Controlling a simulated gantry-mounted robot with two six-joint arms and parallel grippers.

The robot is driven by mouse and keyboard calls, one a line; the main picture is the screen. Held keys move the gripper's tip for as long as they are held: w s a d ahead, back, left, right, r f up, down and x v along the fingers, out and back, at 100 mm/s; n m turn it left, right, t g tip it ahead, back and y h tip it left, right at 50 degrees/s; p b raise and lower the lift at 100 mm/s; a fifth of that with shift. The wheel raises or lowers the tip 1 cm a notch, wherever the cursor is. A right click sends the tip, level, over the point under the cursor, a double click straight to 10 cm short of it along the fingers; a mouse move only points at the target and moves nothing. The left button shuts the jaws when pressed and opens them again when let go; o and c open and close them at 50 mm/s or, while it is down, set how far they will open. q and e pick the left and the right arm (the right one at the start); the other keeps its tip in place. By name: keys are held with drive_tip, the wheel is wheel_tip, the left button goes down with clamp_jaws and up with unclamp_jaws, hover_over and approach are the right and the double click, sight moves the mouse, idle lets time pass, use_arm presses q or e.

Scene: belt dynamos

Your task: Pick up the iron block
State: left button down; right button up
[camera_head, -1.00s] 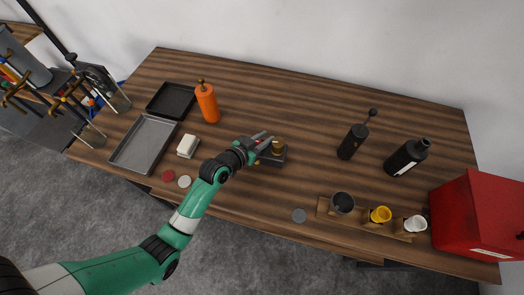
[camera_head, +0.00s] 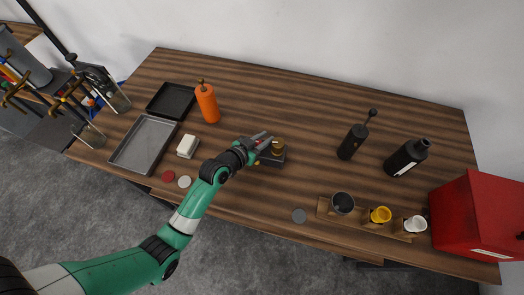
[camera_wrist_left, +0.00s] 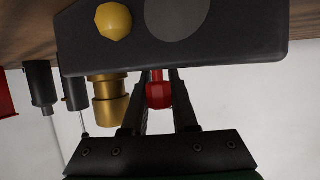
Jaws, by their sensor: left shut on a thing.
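A dark block (camera_head: 266,158), which looks like the iron block, sits on the table near the middle. A brass stepped cylinder (camera_head: 278,147) stands on it. In the left wrist view the dark block (camera_wrist_left: 215,40) fills the top, with a yellow knob (camera_wrist_left: 113,21) and a grey disc (camera_wrist_left: 173,18) on its facing side. The brass cylinder (camera_wrist_left: 109,98) and a red knob (camera_wrist_left: 159,93) stick out from its edge. My left gripper (camera_head: 266,141) is at the block, its fingers on either side of the red knob and shut on it. My right gripper is out of view.
An orange bottle (camera_head: 208,105), a white block (camera_head: 187,146) and a grey tray (camera_head: 120,153) are to the left. A dark bottle (camera_head: 407,157), a wooden rack (camera_head: 365,222) with cups and a red box (camera_head: 480,220) are to the right. The table behind the block is clear.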

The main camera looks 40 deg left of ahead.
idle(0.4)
use_arm(q)
drive_tip(key=shift+r+p, duration=0.35)
drive_tip(key=shift+r, duration=0.6)
wheel_tip(320, 180, up, 2)
drive_tip(key=shift+p, duration=0.4)
drive_tip(key=s+d+r+p, duration=0.4)
drive_tip(key=s+d+r, duration=0.3)
drive_tip(key=s, duration=0.5)
wheel_tip(320, 180, up, 2)
drive_tip(key=shift+r+p, duration=0.2)
drive_tip(key=shift+p, duration=0.15)
